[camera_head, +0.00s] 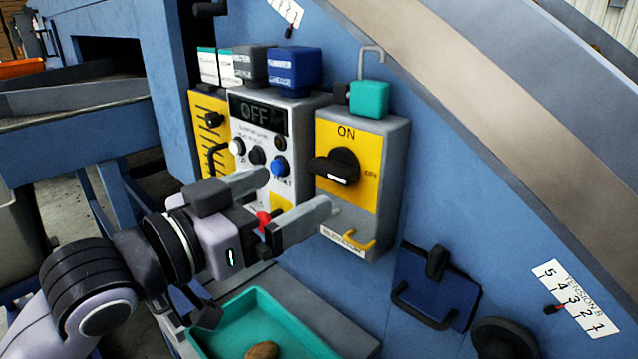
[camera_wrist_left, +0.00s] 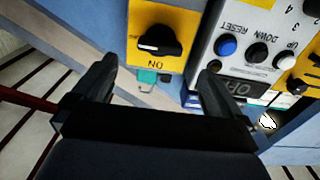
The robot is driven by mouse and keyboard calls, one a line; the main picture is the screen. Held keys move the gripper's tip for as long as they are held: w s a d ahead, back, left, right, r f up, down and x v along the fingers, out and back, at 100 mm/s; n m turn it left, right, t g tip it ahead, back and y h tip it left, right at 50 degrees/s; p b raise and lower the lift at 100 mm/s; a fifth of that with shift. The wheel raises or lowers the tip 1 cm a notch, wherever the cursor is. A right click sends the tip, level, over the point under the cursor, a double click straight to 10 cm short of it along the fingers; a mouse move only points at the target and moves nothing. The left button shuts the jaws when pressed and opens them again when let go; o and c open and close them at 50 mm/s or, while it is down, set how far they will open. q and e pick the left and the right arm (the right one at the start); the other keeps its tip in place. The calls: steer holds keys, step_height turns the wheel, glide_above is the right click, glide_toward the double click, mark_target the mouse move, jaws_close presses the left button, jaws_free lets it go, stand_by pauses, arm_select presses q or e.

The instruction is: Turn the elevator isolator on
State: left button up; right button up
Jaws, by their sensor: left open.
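The isolator (camera_head: 362,185) is a grey box with a yellow plate marked ON at the top and OFF at the right. Its black rotary knob (camera_head: 337,167) lies roughly horizontal, across the line to ON. The knob also shows in the left wrist view (camera_wrist_left: 160,41), upside down, ahead of the fingers. My left gripper (camera_head: 298,192) is open and empty, in front of the panel, with its fingertips to the lower left of the knob and apart from it. My right gripper is not in view.
The control box (camera_head: 265,140) left of the isolator has a display reading OFF and several knobs and buttons. A teal padlock (camera_head: 369,98) sits on top of the isolator. A yellow loop handle (camera_head: 357,241) sticks out below the knob. A green tray (camera_head: 250,305) holding a potato is below.

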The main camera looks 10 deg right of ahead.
mark_target(326, 173)
arm_select(q)
steer(key=shift+x, duration=3.45)
steer(key=c, duration=1.1)
